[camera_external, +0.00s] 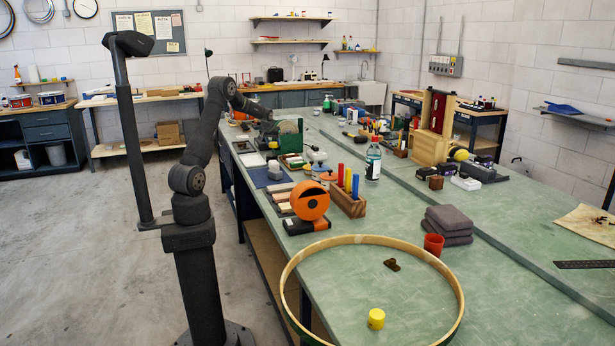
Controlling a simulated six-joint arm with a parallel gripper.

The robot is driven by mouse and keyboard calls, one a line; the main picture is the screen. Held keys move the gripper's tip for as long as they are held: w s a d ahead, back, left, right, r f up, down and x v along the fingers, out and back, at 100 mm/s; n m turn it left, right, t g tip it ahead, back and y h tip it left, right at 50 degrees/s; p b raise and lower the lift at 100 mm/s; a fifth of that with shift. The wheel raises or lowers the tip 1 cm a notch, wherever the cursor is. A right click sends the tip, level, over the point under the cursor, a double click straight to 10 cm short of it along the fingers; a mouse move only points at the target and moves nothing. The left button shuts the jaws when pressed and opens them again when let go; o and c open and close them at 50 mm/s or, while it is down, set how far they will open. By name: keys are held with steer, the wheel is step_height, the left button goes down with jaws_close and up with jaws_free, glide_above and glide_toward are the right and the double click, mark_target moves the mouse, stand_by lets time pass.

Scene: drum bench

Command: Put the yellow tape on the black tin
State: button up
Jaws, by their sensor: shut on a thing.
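My arm reaches away over the left side of the green bench (330,265). My gripper (268,114) is small and dark at the far part of the bench, near a green box. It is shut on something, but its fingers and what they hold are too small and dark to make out. A small yellow cylinder (376,318) stands inside a wooden hoop at the front; I cannot tell if it is the tape. Another yellow round thing (459,154) is by a black object at the right. I cannot single out the black tin with certainty.
The wooden hoop (457,285) lies at the front edge. An orange tape dispenser (309,201), a wooden block with coloured tubes (347,201), a bottle (373,159), a red cup (433,245) and grey cloths (450,222) stand nearby.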

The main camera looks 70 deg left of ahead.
mark_target(271, 143)
steer(key=shift+s+a+f, duration=0.2)
steer(key=shift+a+f, duration=0.2)
steer(key=shift+a, duration=0.25)
steer(key=shift+s+a+f, duration=0.2)
steer(key=shift+a+f, duration=0.2)
steer(key=shift+a, duration=0.2)
steer(key=shift+f, duration=1.95)
steer(key=shift+f, duration=0.15)
steer(key=o, duration=1)
steer(key=shift+c, duration=0.2)
steer(key=shift+d+r, duration=0.2)
steer(key=shift+r, duration=0.35)
steer(key=v, duration=1.1)
